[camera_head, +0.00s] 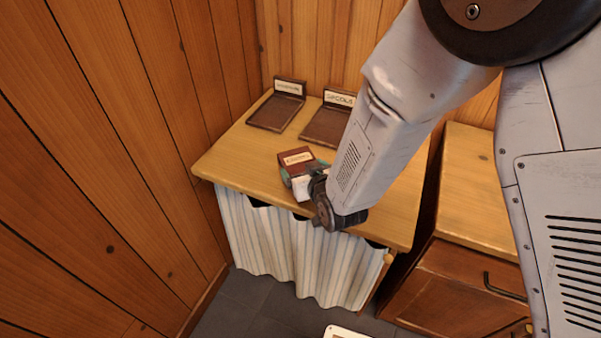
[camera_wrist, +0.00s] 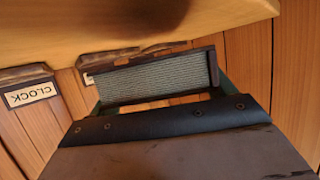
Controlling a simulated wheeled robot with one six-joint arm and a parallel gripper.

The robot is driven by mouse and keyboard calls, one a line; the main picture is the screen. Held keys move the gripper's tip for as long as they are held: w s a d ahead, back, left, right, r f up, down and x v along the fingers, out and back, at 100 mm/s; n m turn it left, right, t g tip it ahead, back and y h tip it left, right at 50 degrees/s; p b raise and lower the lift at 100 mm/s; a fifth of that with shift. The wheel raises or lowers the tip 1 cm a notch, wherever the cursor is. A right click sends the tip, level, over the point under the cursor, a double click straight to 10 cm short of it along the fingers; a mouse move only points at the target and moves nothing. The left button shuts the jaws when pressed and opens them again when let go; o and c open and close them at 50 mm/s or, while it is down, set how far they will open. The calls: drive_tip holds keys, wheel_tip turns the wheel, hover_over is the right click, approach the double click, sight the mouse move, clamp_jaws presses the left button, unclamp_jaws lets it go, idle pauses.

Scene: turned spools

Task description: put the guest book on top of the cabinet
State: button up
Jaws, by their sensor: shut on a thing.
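The guest book (camera_head: 297,157) shows in the head view as a small dark red-brown block with a pale label, over the front middle of the curtained table. In the wrist view the book (camera_wrist: 155,78) shows pale ribbed page edges in a dark cover. My gripper (camera_head: 303,174) is shut on it, with greenish fingers at its two sides. The book seems held above the tabletop, with a dark shadow on the wood. The cabinet, taken to be the wooden one with a drawer (camera_head: 478,190), stands right of the table. My arm hides part of its top.
The wooden table (camera_head: 235,155) has a striped curtain (camera_head: 290,250) below. Two dark labelled trays, the left one (camera_head: 275,112) and the right one (camera_head: 325,125), stand at the back. Plank walls close the left and back. The cabinet's visible top is bare.

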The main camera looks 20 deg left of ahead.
drive_tip(key=shift+w+a, duration=0.2)
drive_tip(key=shift+w, duration=0.15)
drive_tip(key=shift+w+f, duration=0.2)
drive_tip(key=shift+f, duration=1.6)
drive_tip(key=shift+f, duration=0.1)
drive_tip(key=o, duration=1.1)
drive_tip(key=shift+a, duration=0.1)
drive_tip(key=shift+c, duration=0.2)
drive_tip(key=v, duration=1.2)
